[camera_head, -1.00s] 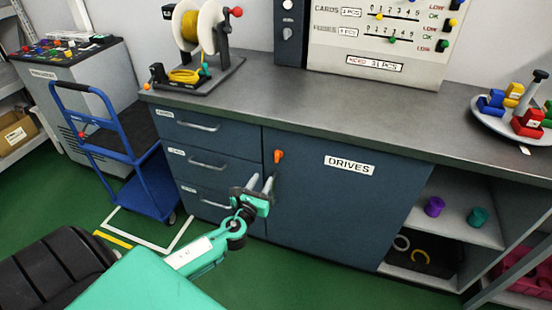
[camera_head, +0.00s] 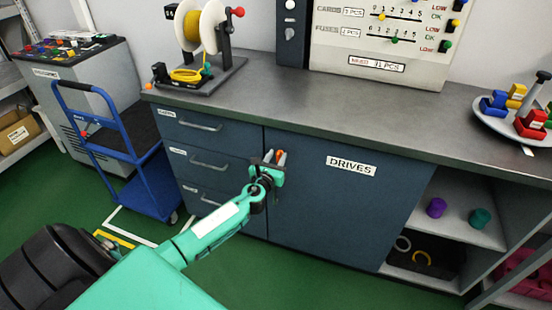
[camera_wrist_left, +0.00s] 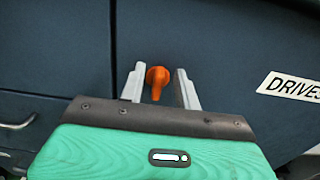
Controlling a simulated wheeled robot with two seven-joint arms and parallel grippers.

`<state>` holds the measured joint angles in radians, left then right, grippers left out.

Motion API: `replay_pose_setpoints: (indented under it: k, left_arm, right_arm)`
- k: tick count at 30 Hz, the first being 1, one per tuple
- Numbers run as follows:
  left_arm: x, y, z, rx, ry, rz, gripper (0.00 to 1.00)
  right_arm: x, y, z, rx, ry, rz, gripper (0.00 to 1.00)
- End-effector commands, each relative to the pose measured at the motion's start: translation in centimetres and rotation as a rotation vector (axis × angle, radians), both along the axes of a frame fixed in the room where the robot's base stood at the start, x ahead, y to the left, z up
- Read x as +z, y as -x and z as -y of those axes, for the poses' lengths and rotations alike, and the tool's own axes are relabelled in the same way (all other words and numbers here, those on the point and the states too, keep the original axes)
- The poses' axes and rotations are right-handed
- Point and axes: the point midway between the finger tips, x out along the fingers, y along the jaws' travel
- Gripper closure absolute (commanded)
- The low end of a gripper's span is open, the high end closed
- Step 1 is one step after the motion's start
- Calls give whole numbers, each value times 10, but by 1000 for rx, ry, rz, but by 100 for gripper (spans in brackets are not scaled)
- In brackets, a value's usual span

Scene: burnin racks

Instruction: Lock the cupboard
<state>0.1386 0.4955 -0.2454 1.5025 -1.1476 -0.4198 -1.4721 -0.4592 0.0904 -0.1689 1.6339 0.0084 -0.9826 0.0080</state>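The cupboard (camera_head: 335,210) is a dark blue door labelled DRIVES under the grey worktop, and it looks closed. Its orange knob (camera_wrist_left: 157,80) sits near the door's upper left edge. In the head view the knob (camera_head: 281,157) is partly hidden by my left gripper (camera_head: 275,158). In the left wrist view my left gripper (camera_wrist_left: 160,86) is open, with one finger on each side of the knob and a gap showing on both sides. The knob's stem points down in that view. My right gripper is not in view.
Drawers (camera_head: 205,161) with bar handles are left of the door. Open shelves (camera_head: 462,222) with purple and teal pieces are at its right. A blue trolley (camera_head: 148,185) stands at the left. A cable spool (camera_head: 200,40) is on the worktop. Green floor in front is clear.

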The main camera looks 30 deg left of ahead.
Motion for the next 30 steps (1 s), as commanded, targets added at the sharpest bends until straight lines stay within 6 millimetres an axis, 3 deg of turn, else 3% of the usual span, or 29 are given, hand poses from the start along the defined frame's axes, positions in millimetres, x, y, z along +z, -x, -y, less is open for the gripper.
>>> replay_pose_setpoints:
  k: [5, 10, 11, 24, 30]
  left_arm:
    - [0, 0, 0, 0, 0, 0, 67]
    - [0, 0, 0, 0, 0, 0, 99]
    - [0, 0, 0, 0, 0, 0, 100]
    - [-2, 1, -1, 1, 66, 16, 100]
    - [-3, 1, -3, 0, 195, 47, 100]
  right_arm:
    - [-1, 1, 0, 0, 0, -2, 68]
    - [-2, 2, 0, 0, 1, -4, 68]
    - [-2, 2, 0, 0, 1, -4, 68]
    - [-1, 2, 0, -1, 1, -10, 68]
    - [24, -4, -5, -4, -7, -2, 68]
